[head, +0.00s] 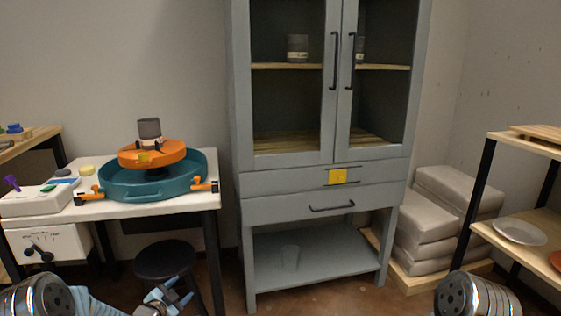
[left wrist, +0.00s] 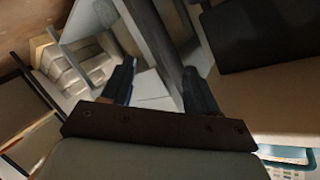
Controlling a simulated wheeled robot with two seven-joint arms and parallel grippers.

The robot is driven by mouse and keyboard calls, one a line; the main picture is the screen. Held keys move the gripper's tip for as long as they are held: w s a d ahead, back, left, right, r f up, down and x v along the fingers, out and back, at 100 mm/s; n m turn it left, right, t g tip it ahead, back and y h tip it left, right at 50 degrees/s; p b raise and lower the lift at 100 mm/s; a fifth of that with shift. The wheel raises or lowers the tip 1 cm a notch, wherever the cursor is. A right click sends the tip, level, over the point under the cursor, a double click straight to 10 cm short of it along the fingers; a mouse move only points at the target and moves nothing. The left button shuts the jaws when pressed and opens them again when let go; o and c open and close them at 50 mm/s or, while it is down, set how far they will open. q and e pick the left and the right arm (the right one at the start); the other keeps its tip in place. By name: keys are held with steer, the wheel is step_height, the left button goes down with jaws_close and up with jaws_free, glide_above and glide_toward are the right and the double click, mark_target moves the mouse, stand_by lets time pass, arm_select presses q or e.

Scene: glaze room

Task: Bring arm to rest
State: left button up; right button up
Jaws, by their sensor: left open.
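My left gripper (head: 172,299) shows at the bottom left of the head view, in front of the black stool. In the left wrist view its two dark fingers (left wrist: 160,88) stand apart with nothing between them. My left arm comes in from the bottom left corner. At the bottom right a rounded metal part of my right arm (head: 478,295) shows, but the right gripper itself is out of the picture.
A black stool (head: 165,260) stands before the white table (head: 190,207), which bears a teal basin (head: 150,187) with an orange wheel (head: 152,154). A grey cabinet (head: 290,207) stands in the middle. Stacked grey bags (head: 425,243) and a shelf rack (head: 480,200) are at the right.

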arm_select(q)
steer(key=s+d+f+n+g, duration=0.4)
steer(key=s+d+f+n, duration=0.1)
steer(key=s+d+f, duration=0.4)
steer(key=s+d+f+n+g, duration=0.2)
steer(key=s+d+f+g, duration=0.1)
steer(key=s, duration=0.6)
steer(key=s+d+f+n+g, duration=0.3)
steer(key=s, duration=0.6)
steer(key=s+d+f+n+g, duration=0.2)
steer(key=s+d+f+g, duration=0.1)
steer(key=s, duration=0.6)
steer(key=shift+s+d+g+p, duration=0.3)
steer(key=shift+s+d+p, duration=0.1)
steer(key=shift+d, duration=0.2)
